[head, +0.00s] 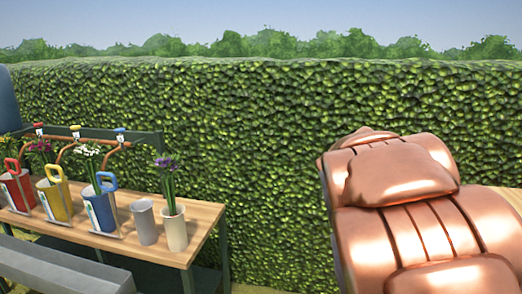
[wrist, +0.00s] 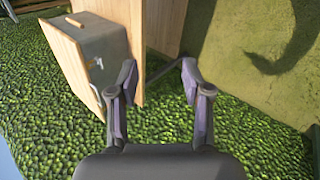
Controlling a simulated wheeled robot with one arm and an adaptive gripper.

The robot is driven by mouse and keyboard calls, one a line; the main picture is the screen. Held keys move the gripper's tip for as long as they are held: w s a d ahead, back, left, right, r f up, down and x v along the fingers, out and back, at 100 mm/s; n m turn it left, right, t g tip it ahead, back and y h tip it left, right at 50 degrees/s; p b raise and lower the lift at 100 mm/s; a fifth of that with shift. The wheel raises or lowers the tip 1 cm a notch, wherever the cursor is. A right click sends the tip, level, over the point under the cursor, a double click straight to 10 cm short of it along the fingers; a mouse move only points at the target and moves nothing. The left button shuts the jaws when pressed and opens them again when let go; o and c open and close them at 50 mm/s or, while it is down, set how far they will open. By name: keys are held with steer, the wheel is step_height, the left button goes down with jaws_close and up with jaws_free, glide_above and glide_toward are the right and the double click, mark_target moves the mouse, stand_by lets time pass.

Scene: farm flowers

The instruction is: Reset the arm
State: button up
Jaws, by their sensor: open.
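My gripper (wrist: 159,72) shows in the wrist view with its two dark, purple-padded fingers spread apart. Nothing is between the fingers. Behind them in the wrist view are a wooden surface (wrist: 165,25), the leafy hedge (wrist: 55,150) and bare green ground. In the head view my copper-coloured arm fills the lower right, and the gripper itself is not visible there.
In the head view a wooden table (head: 195,232) at left holds red, yellow (head: 57,203) and blue (head: 100,212) buckets with flowers, a grey cup (head: 145,222) and a white pot (head: 175,230) with purple flowers. A tall hedge (head: 260,150) stands behind.

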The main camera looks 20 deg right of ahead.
steer(key=s+a+r+n+y+p, duration=0.1)
steer(key=s+a+r+y+p, duration=0.1)
steer(key=a+p, duration=0.4)
steer(key=s+a+r+n+t+y+p, duration=0.1)
steer(key=s+a+r+p, duration=0.3)
steer(key=a, duration=0.7)
steer(key=s+a+r+n+y+p, duration=0.2)
steer(key=s+a+r+y+p, duration=0.1)
steer(key=a+p, duration=0.5)
steer(key=shift+s+a+r+t+y+p, duration=0.35)
steer(key=shift+a+r+y, duration=0.15)
steer(key=shift+a+r, duration=0.15)
